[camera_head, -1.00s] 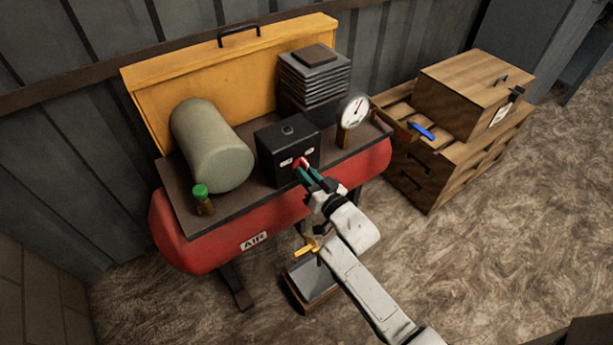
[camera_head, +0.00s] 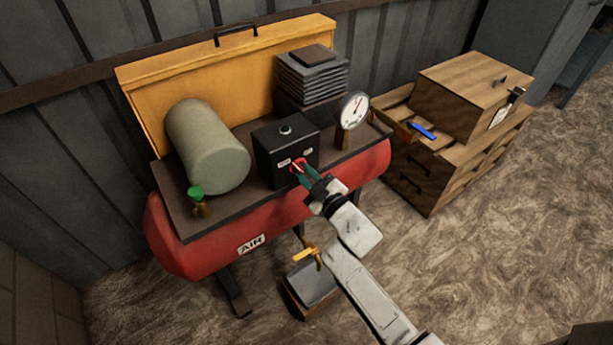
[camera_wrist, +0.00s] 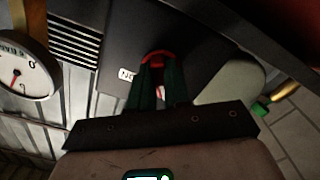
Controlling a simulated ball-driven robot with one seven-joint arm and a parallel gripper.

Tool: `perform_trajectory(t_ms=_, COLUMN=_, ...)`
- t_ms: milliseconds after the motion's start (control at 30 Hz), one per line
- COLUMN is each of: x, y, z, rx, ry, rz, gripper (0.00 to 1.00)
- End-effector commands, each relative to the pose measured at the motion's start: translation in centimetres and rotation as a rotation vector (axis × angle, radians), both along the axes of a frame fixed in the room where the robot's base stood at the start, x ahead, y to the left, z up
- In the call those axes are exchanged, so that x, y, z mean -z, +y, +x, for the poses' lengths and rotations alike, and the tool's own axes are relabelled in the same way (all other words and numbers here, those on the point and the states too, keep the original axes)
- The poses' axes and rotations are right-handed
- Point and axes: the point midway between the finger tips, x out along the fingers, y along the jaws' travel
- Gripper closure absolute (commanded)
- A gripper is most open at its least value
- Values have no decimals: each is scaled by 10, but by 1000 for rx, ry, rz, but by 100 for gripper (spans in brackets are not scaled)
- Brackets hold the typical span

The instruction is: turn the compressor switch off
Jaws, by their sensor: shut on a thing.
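The compressor switch is a red rotary knob (camera_head: 298,165) on the front of the black control box (camera_head: 273,158). My gripper (camera_head: 304,173) is at the box front with its green-tipped fingers closed on the knob. In the wrist view, the fingers (camera_wrist: 158,82) reach to the red knob (camera_wrist: 157,57), whose upper rim shows between and above them; the rest is hidden. A round lamp (camera_head: 285,130) on top of the box looks pale grey.
The red air tank (camera_head: 210,247) carries the box, a grey-green cylinder (camera_head: 207,146), a green-capped valve (camera_head: 197,199) and a dial gauge (camera_head: 353,111). A yellow-handled tap (camera_head: 305,254) hangs below over a tray. Wooden drawers (camera_head: 455,140) stand at right.

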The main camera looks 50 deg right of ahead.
Motion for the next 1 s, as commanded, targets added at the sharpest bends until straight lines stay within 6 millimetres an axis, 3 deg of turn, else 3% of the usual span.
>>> perform_trajectory(t_ms=400, x=0, y=0, z=0, rx=0, ry=49, rz=-165, gripper=100)
perform_trajectory(t_ms=933, x=0, y=0, z=0, rx=0, ry=54, rz=-184, gripper=100)
perform_trajectory(t_ms=967, x=0, y=0, z=0, rx=0, ry=54, rz=-184, gripper=80)
perform_trajectory(t_ms=1000, x=0, y=0, z=0, rx=0, ry=54, rz=-184, gripper=76)
